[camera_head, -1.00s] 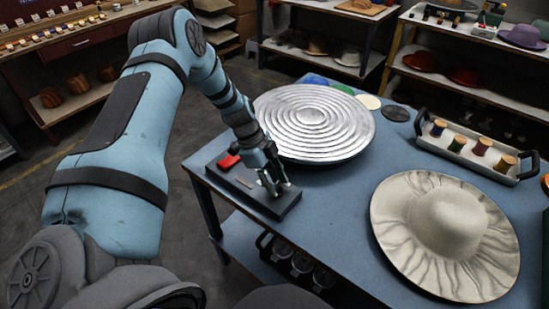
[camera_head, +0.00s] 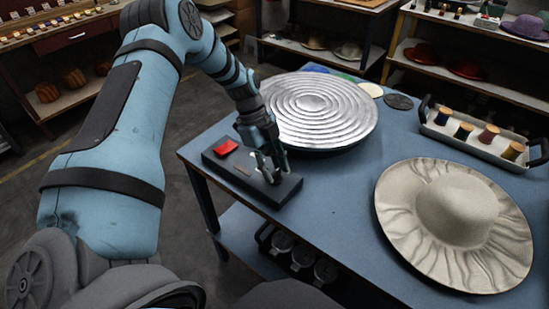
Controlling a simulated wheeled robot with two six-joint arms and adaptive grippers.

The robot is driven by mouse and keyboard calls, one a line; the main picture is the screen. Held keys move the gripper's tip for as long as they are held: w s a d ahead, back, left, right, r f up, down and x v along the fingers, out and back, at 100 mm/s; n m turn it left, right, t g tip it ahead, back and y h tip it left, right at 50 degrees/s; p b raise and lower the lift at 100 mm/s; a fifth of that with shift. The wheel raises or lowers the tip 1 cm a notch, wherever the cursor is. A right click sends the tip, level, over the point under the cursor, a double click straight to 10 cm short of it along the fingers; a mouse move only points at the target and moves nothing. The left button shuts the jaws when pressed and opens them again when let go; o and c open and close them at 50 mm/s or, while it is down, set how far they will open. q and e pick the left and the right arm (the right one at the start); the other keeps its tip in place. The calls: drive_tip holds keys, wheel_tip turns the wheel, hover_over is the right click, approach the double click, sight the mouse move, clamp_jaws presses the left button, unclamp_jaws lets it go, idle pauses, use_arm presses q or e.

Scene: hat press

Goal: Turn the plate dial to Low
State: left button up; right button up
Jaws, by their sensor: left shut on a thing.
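A dark control box (camera_head: 285,193) with a red switch (camera_head: 227,147) sits at the left corner of the blue table. The dial is on the box's right part, mostly hidden by my left gripper (camera_head: 271,177). The left gripper points down and is shut on the dial. I cannot read the dial's setting. The round silver plate with concentric rings (camera_head: 345,118) lies just behind the box. My right gripper is not in view.
A cream wide-brimmed hat (camera_head: 456,211) lies on the table (camera_head: 335,215) at the right. A tray of thread spools (camera_head: 470,150) stands behind it. Several coloured discs lie behind the plate. The table's middle front is clear.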

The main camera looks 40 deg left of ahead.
use_arm(q)
drive_tip(key=o, duration=1.2)
drive_tip(key=shift+f, duration=0.1)
drive_tip(key=shift+c, duration=0.2)
drive_tip(key=v, duration=1.2)
drive_tip(key=shift+a, duration=0.1)
